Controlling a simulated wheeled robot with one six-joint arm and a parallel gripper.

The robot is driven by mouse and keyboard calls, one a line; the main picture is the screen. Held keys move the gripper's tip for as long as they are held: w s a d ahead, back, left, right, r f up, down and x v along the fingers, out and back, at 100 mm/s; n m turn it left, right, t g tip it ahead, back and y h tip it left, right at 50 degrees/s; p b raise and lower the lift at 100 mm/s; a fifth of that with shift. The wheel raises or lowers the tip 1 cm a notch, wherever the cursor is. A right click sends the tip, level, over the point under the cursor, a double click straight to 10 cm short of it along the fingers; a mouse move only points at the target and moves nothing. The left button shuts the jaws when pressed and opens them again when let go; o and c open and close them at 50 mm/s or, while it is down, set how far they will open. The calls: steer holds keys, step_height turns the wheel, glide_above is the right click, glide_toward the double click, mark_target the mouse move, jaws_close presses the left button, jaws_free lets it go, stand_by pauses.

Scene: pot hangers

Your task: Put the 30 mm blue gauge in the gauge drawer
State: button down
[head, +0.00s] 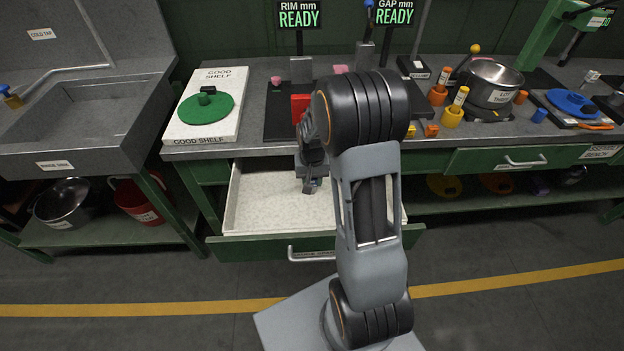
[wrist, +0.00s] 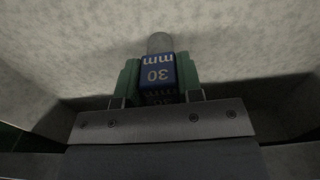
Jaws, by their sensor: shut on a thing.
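The blue gauge (wrist: 158,75), marked "30 mm", shows in the wrist view between the green fingertips of my gripper (wrist: 159,82). The gripper is shut on it. A grey rounded end (wrist: 159,43) sticks out beyond the blue block. In the head view my gripper (head: 312,186) points down inside the open drawer (head: 262,240), over its pale speckled floor. The gauge is hard to make out there. I cannot tell whether it touches the drawer floor. My arm hides the right part of the drawer.
The drawer's front handle (head: 312,255) faces the aisle. The bench top above holds a white board (head: 190,125) with a green lid (head: 206,106), and a red block (head: 300,106). A second drawer (head: 525,161) at the right is shut. The visible drawer floor looks clear.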

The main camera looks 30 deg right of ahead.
steer(key=c, duration=0.8)
jaws_free()
step_height(320, 180, up, 12)
steer(key=shift+f+p, duration=0.2)
steer(key=shift+p, duration=0.75)
steer(key=s+a+r+n+t, duration=0.1)
steer(key=s+a+r, duration=0.1)
steer(key=s, duration=0.3)
steer(key=s+a+r+n+t, duration=0.1)
steer(key=s+a+r+n, duration=0.1)
steer(key=s+a, duration=0.2)
steer(key=s+a+r+n+t, duration=0.1)
steer(key=s+a+r, duration=0.1)
steer(key=s, duration=0.3)
steer(key=shift+s+a+r+n, duration=0.1)
steer(key=shift+s+a+n, duration=0.2)
steer(key=shift+a, duration=0.25)
